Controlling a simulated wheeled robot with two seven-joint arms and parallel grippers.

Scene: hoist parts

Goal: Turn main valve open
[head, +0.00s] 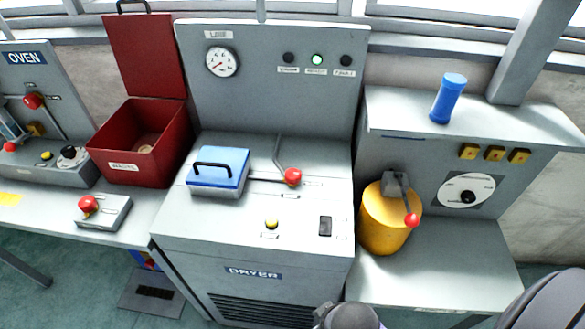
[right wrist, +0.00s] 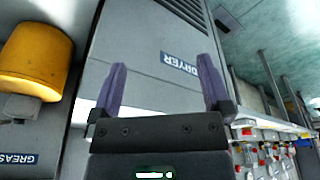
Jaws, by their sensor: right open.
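No label reading main valve is legible, so I cannot tell which control it is. A red-knobbed lever (head: 292,177) stands on the dryer's sloping top. Another red-knobbed lever (head: 411,219) sits on the yellow drum (head: 385,235) at the right. A round black knob on a white dial (head: 468,196) is on the right grey panel. My right gripper (right wrist: 162,65) is open and empty in the right wrist view, pointing towards the dryer front (right wrist: 150,60), apart from it as far as I can tell. My left gripper is not in view.
A blue-lidded box (head: 218,170) sits on the dryer. An open red bin (head: 140,143) and a small grey box with a red knob (head: 103,212) are on the left bench. A blue cylinder (head: 447,99) stands on the right shelf. The right bench's front (head: 455,265) is clear.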

